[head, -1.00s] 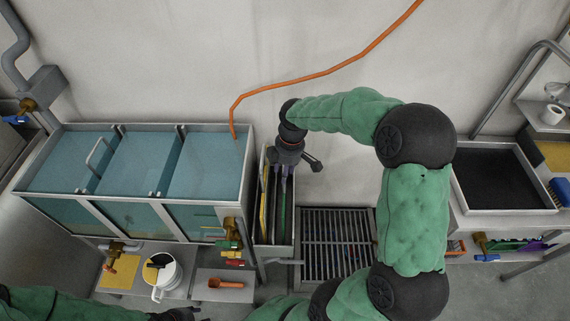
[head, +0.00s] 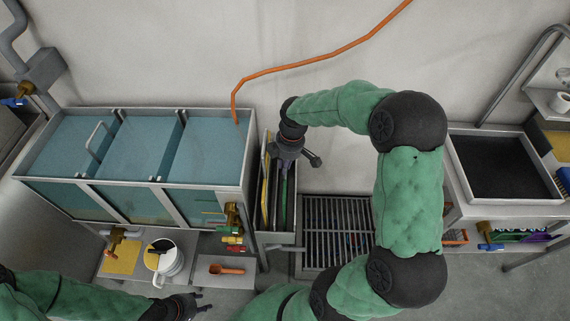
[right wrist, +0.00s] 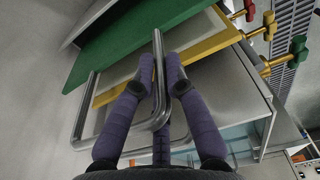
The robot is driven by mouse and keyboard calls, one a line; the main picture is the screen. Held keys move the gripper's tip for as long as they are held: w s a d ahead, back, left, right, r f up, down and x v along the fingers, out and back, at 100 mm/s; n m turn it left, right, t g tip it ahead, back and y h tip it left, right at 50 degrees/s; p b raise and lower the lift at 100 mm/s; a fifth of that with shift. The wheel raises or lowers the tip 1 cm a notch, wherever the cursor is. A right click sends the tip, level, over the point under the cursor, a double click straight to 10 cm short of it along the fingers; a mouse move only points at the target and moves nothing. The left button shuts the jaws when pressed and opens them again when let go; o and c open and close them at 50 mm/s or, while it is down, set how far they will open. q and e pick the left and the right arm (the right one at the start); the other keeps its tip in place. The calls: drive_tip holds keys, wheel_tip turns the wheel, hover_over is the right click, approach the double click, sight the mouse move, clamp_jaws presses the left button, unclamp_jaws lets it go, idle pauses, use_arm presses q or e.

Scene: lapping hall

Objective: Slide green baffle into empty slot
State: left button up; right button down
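The green baffle (head: 284,205) stands upright in a narrow grey rack (head: 292,238) beside the tank, with a yellow panel (head: 265,195) to its left. In the right wrist view the green baffle (right wrist: 130,42) fills the top, and its bent metal handle (right wrist: 158,112) passes between the purple fingers of my right gripper (right wrist: 159,62). The fingers appear closed on one leg of the handle. In the head view my right gripper (head: 283,166) is over the rack, its fingers partly hidden. The slot is not clearly seen. My left gripper (head: 200,302) is low, empty and appears open.
A three-part tank (head: 213,183) of blue liquid stands left of the rack; a handle (head: 93,140) shows at its left divider. Brass valves (head: 232,213) project in front. A white pitcher (head: 172,262) and orange scoop (head: 225,269) are below. A floor grate (head: 335,235) lies right.

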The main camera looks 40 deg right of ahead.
drive_tip(key=shift+w+r, duration=0.1)
drive_tip(key=shift+d+r+p, duration=0.1)
drive_tip(key=shift+r+p, duration=0.05)
drive_tip(key=shift+p, duration=0.15)
wheel_tip(320, 180, up, 3)
drive_tip(key=p, duration=1)
drive_tip(key=shift+r+p, duration=0.2)
drive_tip(key=shift+p, duration=0.2)
drive_tip(key=shift+r+p, duration=0.1)
drive_tip(key=shift+p, duration=0.7)
wheel_tip(320, 180, up, 35)
drive_tip(key=p, duration=2.3)
drive_tip(key=shift+f, duration=0.2)
idle(0.5)
